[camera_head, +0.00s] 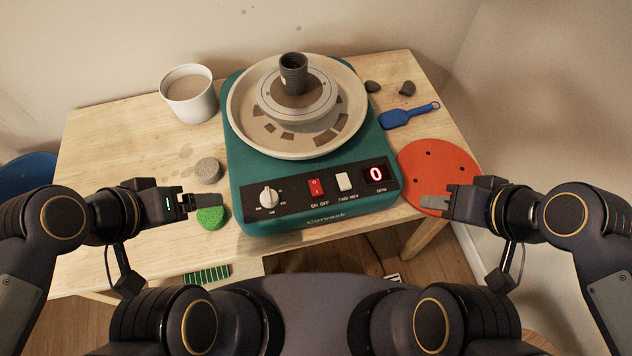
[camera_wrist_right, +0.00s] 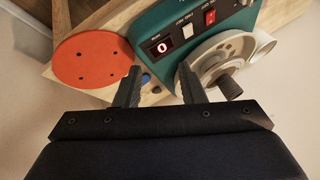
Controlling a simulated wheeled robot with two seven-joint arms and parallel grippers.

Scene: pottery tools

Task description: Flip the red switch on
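The red switch (camera_head: 316,187) is on the dark front panel of the teal pottery wheel (camera_head: 240,190), above the "ON OFF" label. It also shows in the right wrist view (camera_wrist_right: 210,17). The display (camera_head: 376,174) reads a red 0. My right gripper (camera_head: 434,202) is to the right of the wheel, over the orange disc, apart from the switch. The right wrist view shows its fingers (camera_wrist_right: 158,78) spread apart and empty. My left gripper (camera_head: 208,201) is left of the wheel, near a green sponge; its finger gap is not clear.
A white switch (camera_head: 344,182) and a white knob (camera_head: 268,196) flank the red switch. A dark cup (camera_head: 293,74) stands on the wheel head. An orange disc (camera_head: 440,165), blue tool (camera_head: 408,115), white pot (camera_head: 188,97), grey sponge (camera_head: 208,171) and green sponge (camera_head: 212,219) surround the machine.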

